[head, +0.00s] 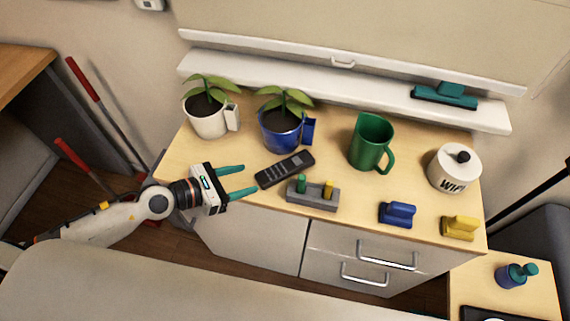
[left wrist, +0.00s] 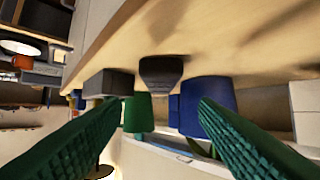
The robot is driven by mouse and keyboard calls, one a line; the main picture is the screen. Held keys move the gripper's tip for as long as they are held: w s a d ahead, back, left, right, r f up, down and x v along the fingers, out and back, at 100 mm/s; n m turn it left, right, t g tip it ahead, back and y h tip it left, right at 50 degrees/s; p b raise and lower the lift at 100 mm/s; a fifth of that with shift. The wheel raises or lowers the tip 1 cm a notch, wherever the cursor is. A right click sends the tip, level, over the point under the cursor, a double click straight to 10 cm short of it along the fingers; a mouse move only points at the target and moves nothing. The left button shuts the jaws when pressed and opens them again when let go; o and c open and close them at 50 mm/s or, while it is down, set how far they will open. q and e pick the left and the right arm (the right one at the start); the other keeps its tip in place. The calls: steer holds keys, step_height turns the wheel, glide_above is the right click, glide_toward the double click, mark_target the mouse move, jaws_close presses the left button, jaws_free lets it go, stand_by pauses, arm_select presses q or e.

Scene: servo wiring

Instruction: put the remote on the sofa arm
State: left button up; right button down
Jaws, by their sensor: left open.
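The dark remote (head: 285,169) lies flat on the wooden cabinet top, between the blue pot and the grey block. In the left wrist view its near end (left wrist: 160,72) faces me between the fingers. My left gripper (head: 250,180) is open and empty, just left of the remote, its two green fingers pointing towards the remote's left end. A pale rounded padded surface (head: 170,285) fills the lower front; it may be the sofa, but I cannot tell which part. My right gripper is not in view.
Two potted plants, a white pot (head: 206,120) and a blue pot (head: 282,132), stand behind. A grey block with pegs (head: 313,197) sits close in front of the remote. A green mug (head: 369,142), white WIFI canister (head: 453,170), blue clip (head: 397,214) and yellow clip (head: 460,228) stand to the right.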

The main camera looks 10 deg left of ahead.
arm_select(q)
steer(key=p+x, duration=0.1)
steer(key=x, duration=0.3)
steer(key=shift+w+d, duration=0.25)
steer(key=shift+w, duration=0.1)
steer(key=shift+x, duration=3.1)
steer(key=shift+a, duration=0.1)
steer(key=shift+c, duration=0.4)
steer(key=c, duration=0.8)
step_height(320, 180, up, 10)
steer(key=p, duration=0.4)
steer(key=shift+f, duration=0.2)
step_height(320, 180, up, 8)
glide_above(278, 170)
steer(key=s+a+r+n+t+y, duration=0.2)
steer(key=s+a+r+n+y, duration=0.1)
steer(key=s+a+r, duration=0.3)
steer(key=shift+a+n+t, duration=0.3)
steer(key=shift+a+n, duration=0.1)
steer(key=shift+a, duration=0.55)
